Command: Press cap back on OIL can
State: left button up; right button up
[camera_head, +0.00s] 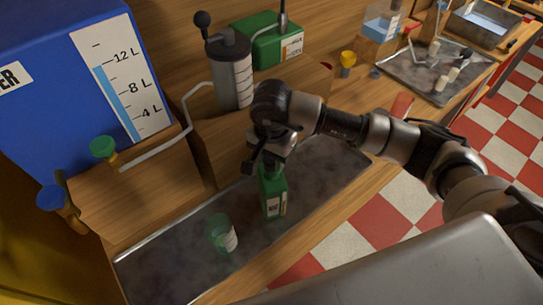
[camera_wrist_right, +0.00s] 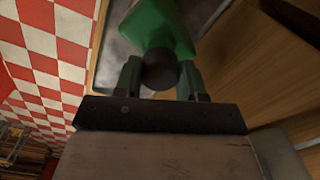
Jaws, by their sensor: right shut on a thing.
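A green can (camera_head: 272,192) with a white label stands upright on the grey metal tray (camera_head: 185,258); the label is too small to read. My right gripper (camera_head: 266,163) is above it, pointing down, its fingers at the can's top. In the right wrist view, a dark round cap (camera_wrist_right: 160,70) sits between the two fingers of the gripper (camera_wrist_right: 160,78), which is shut on it. The green can (camera_wrist_right: 165,25) shows just beyond the cap. I cannot tell whether the cap is seated on the can's neck. My left gripper is out of view.
A green translucent cup (camera_head: 220,236) stands left of the can on the tray. A hand pump (camera_head: 232,70), a green box (camera_head: 270,40) and a blue tank (camera_head: 70,80) stand behind. Bare tray lies around the cup.

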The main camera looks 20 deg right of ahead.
jog(key=shift+b, duration=0.45)
dwell(0.6)
jog(key=o, duration=1.4)
jog(key=shift+o, duration=0.2)
jog(key=shift+r+p, duration=1.25)
jog(key=shift+r, duration=2.2)
grip_shut()
jog(key=shift+f, duration=0.1)
